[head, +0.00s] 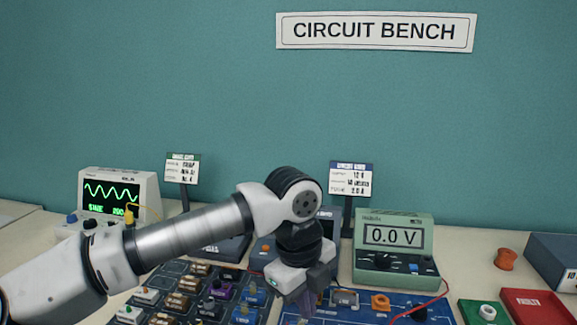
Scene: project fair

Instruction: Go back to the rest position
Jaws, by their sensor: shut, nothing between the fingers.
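My arm reaches in from the lower left, and my gripper (306,303) points down over the middle of the bench. It is shut, with no object visible in it. It hangs above the left part of a blue circuit board (342,313), and its tips are near the bottom of the view. I cannot tell how high above the board it is. A dark tray of components (188,273) lies to the left of the gripper.
A green meter (394,248) reading 0.0 V stands right of my gripper, with a red wire in front. An oscilloscope (119,194) stands at the left. A red tray (538,307), green tray (486,313) and orange spool (506,259) are at the right. The air above the bench is clear.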

